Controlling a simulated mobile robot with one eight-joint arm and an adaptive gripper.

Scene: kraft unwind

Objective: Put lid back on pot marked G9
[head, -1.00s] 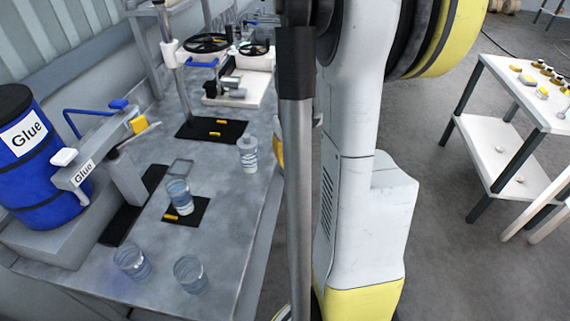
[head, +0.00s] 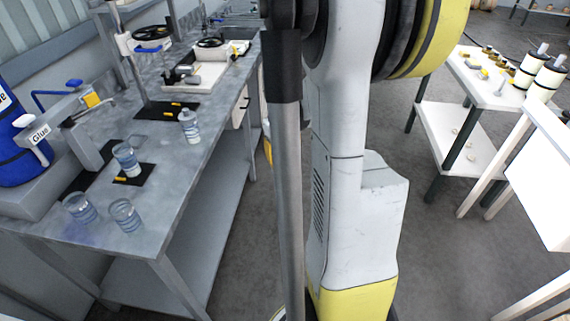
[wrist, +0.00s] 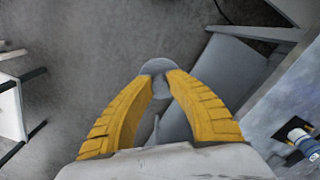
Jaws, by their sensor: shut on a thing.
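In the wrist view the two yellow fingers of my gripper (wrist: 159,76) are closed in on a round, flat grey lid (wrist: 157,65) and hold it over open floor. My gripper does not show in the head view. Several clear pots with blue bands stand on the grey bench: one (head: 126,159) at a black pad, two (head: 79,208) (head: 125,214) near the front end, and one (head: 189,126) farther back that looks white-topped. No G9 mark is readable. A pot (wrist: 305,140) also shows at the right edge of the wrist view, away from the lid.
A blue glue drum (head: 18,140) with a dispenser arm (head: 80,140) stands on the bench's left. Farther back are a black pad (head: 168,110) and handwheel equipment (head: 210,60). A white table (head: 490,85) with jars stands at right. Open floor (head: 235,240) lies beside the bench.

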